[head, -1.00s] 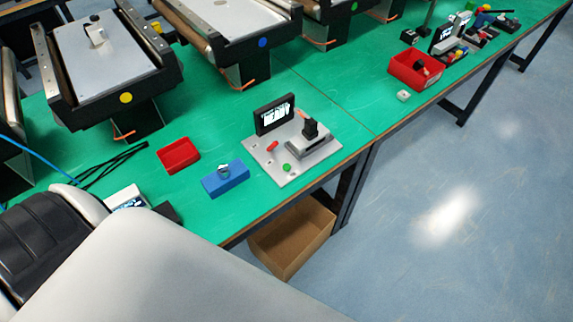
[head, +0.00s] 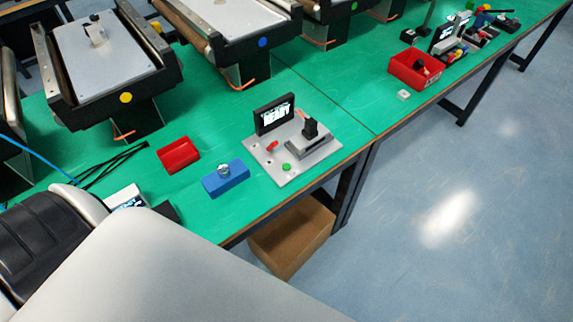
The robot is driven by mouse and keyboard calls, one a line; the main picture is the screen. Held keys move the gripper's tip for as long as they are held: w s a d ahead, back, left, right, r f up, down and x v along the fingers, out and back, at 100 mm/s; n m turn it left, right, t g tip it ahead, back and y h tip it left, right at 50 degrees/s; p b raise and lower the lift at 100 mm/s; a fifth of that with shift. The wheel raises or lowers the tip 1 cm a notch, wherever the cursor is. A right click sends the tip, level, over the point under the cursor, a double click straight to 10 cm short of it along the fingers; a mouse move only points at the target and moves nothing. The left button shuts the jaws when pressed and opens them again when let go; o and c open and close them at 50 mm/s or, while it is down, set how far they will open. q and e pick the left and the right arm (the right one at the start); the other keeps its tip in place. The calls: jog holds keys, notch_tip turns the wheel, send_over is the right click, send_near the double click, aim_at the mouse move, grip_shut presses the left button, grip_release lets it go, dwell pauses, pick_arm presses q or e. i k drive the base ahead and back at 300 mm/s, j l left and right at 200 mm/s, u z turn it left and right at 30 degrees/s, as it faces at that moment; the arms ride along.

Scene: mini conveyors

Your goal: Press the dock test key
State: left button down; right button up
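A grey dock plate (head: 262,149) lies on the green table near its front edge. Which of these is the test key is not labelled legibly. Nothing touches the green button. Neither of my grippers is in view; a large pale part of my own body fills the lower left.
A blue block (head: 226,183) with a round metal knob and a red tray (head: 178,155) lie left of the dock. Mini conveyors (head: 97,62) line the back. A red bin (head: 415,69) and a small white item (head: 403,95) are right. An open cardboard box (head: 291,238) stands below the table.

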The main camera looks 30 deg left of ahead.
aim_at(285, 167)
jog(key=i+l, duration=0.35)
jog(key=i, duration=0.15)
jog(key=i+l, duration=0.35)
jog(key=i, duration=0.15)
jog(key=i+l+u, duration=0.15)
jog(key=u, duration=1.55)
